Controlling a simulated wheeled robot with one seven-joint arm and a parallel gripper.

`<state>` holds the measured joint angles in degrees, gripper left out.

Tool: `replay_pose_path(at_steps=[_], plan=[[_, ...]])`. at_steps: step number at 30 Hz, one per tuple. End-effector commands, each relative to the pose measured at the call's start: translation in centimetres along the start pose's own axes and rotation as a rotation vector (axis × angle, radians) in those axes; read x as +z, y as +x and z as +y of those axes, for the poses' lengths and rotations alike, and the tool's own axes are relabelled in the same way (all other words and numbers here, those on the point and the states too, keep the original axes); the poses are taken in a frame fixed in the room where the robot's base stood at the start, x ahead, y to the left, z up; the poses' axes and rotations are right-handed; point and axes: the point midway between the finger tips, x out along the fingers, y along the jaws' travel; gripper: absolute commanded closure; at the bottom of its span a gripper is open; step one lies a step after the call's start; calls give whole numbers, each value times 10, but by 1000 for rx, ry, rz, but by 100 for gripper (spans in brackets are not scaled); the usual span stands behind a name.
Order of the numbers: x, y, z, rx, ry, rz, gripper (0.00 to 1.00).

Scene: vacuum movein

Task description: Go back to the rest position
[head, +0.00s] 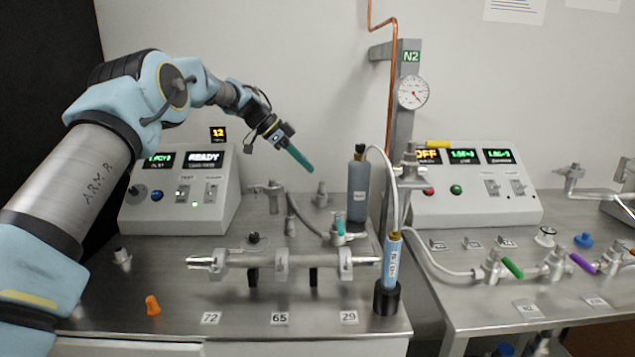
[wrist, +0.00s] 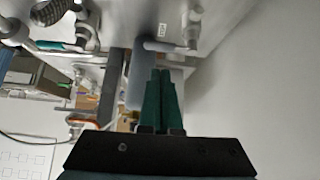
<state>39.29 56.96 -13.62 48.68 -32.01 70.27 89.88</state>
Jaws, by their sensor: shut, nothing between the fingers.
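My gripper (head: 299,157) has two green fingers. They are together, with nothing between them. In the head view it hangs in the air above the left bench, left of the grey cylinder and in front of the wall, pointing down and to the right. In the wrist view my gripper (wrist: 161,75) shows from behind its dark mount, with the fingers closed side by side. My arm reaches in from the left side of the head view.
Below stand a steel manifold tube (head: 300,261), a grey cylinder (head: 358,188) and a blue cylinder (head: 391,262). A control box (head: 222,195) stands behind at left, another (head: 500,205) at right. A grey post (head: 402,120) carries a gauge. Open air surrounds my gripper.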

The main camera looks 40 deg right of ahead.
Motion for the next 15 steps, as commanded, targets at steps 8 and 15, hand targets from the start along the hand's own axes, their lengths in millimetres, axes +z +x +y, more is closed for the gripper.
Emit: replay_pose_path(at_steps=[8, 15], plan=[[2, -31, 0, 0, -1, -1, 100], [2, -35, 0, 0, -6, -4, 100]])
